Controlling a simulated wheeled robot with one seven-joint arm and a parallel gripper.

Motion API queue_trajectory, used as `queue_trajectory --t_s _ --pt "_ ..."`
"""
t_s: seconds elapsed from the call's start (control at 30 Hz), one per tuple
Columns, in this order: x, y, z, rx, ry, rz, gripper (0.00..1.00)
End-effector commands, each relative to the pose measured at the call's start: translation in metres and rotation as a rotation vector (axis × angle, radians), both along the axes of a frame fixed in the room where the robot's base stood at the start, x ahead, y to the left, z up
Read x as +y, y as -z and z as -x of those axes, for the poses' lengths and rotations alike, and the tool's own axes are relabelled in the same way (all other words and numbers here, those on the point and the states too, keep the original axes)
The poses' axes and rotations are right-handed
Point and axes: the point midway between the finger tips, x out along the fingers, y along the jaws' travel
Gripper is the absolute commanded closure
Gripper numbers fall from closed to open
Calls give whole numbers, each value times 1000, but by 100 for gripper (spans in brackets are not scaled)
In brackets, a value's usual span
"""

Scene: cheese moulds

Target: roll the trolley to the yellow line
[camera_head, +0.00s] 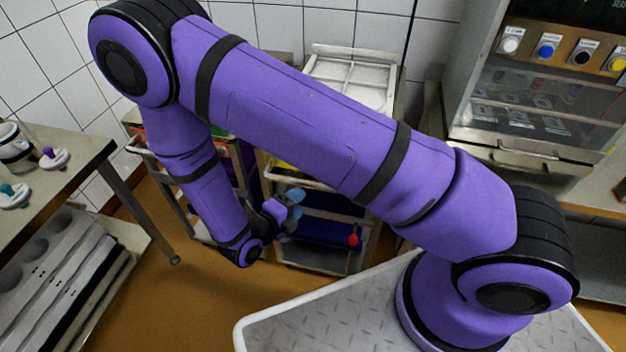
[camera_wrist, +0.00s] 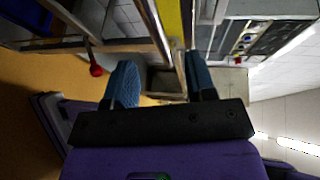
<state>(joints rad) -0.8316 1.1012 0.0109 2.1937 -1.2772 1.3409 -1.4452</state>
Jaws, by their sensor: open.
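A metal-framed trolley (camera_head: 325,212) with shelves stands behind my gripper in the head view, near the tiled wall. It carries dark blue crates, and a red knob (camera_head: 353,239) hangs at its front. In the wrist view its frame (camera_wrist: 110,46) and the red knob (camera_wrist: 96,70) show beyond the fingers. My gripper (camera_head: 287,208) has blue fingertips and is at the trolley's front side. In the wrist view my gripper (camera_wrist: 163,80) is open, with nothing clearly held; contact with the frame cannot be told. I cannot make out a yellow line on the floor.
A second rack (camera_head: 180,180) with coloured crates stands to the left, partly behind my arm. A steel table (camera_head: 75,150) with small tools is at far left, above a mould rack (camera_head: 55,270). A cabinet with buttons (camera_head: 560,50) is at right. Brown floor (camera_head: 180,300) is open in front.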

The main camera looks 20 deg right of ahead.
Motion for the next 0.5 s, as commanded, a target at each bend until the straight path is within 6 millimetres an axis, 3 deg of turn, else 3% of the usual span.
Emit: queue_trajectory --t_s 0.27,0.5 --pt "-6 13 -2 39 -42 37 49" --pt "-38 19 -21 37 -39 36 49"
